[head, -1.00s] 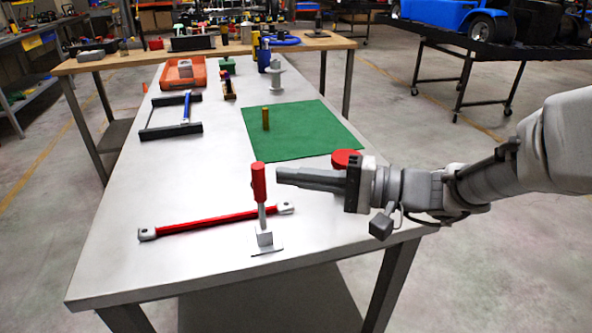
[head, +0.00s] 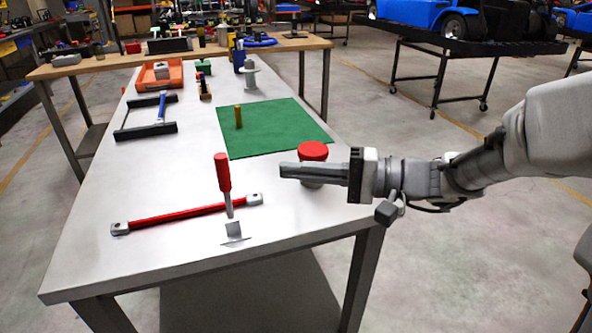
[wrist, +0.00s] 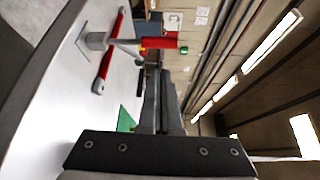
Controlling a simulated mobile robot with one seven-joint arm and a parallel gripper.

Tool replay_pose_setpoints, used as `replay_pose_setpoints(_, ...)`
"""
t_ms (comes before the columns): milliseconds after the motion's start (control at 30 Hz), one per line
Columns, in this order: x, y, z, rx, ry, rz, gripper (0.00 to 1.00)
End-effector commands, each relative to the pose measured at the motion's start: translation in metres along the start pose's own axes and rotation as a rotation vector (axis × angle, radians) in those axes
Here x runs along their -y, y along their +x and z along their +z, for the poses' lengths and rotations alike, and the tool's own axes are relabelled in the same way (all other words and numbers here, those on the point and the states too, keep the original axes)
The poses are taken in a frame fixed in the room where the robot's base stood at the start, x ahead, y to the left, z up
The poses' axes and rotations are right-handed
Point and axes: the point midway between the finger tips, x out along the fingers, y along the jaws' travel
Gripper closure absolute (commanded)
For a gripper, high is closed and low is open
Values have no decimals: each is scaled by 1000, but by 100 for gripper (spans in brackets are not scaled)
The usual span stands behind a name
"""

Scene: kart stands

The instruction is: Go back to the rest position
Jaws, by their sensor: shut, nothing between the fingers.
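My gripper (head: 283,170) is in the head view at the right part of the grey table (head: 95,232), its fingers pointing left. The fingers are shut with nothing between them. The gripper is above the table's right side, in front of a round red-topped object (head: 313,151) that it partly hides. A red-handled toggle clamp (head: 223,172) stands upright to the left of the fingertips, apart from them. The clamp also shows in the wrist view (wrist: 158,43), near the top.
A red bar (head: 180,215) with grey ends lies by the clamp. A green mat (head: 270,130) bears a brass-coloured cylinder (head: 238,117). A black frame (head: 145,131) with a blue-handled bar and an orange tray (head: 148,78) are farther back. Open floor lies to the right.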

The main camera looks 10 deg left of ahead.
Motion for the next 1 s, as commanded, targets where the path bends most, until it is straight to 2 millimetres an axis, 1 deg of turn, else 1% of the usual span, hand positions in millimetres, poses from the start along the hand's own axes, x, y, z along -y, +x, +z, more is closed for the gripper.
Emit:
replay_pose_setpoints(167,0,0,0,0,0,0,100)
replay_pose_setpoints(267,-1,0,4,6,-2,19,100)
replay_pose_setpoints(367,-8,0,20,29,-8,102,100)
replay_pose_setpoints(467,-22,-5,46,56,-18,259,100)
replay_pose_setpoints(533,-37,-15,66,65,-31,399,100)
replay_pose_setpoints(600,-51,-29,83,60,-49,540,100)
replay_pose_setpoints(667,-62,-43,94,43,-69,658,100)
replay_pose_setpoints(767,-77,-72,109,-3,-114,846,100)
replay_pose_setpoints(800,-82,-85,114,-28,-135,918,100)
replay_pose_setpoints(867,-87,-105,119,-71,-170,1021,100)
replay_pose_setpoints(900,-89,-119,121,-105,-196,1084,100)
replay_pose_setpoints(1000,-90,-151,125,-193,-263,1223,100)
